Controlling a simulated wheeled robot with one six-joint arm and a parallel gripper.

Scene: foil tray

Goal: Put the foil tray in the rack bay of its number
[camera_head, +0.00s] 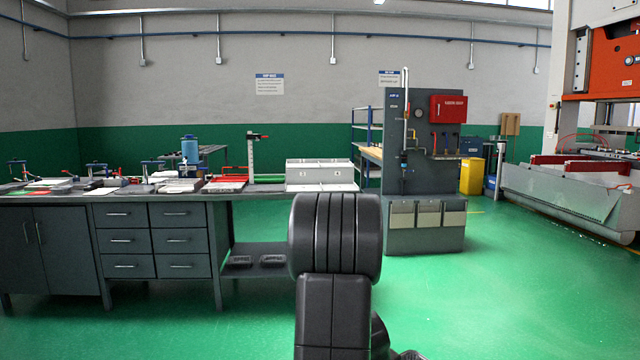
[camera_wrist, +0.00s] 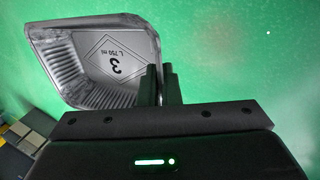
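The foil tray (camera_wrist: 75,60) is a silver, ribbed-wall tray with a black "3" and "L 750 ml" printed inside a diamond on its base. My gripper (camera_wrist: 161,85) has its two dark fingers close together on either side of the tray's right edge, holding it above the green floor. The tray reaches out to the left of the fingers. In the head view my arm fills the lower middle, and I cannot make out the tray or the gripper. A pale grey box-like unit (camera_head: 320,173) on the bench may be the rack; no bay numbers are readable.
The long grey workbench (camera_head: 150,208) with drawers carries clamps and several flat items. A grey panel stand (camera_head: 422,150) with a red box and pale bins stands right of my arm. The green floor (camera_head: 520,300) is clear at the right. A press with a metal trough (camera_head: 570,200) stands far right.

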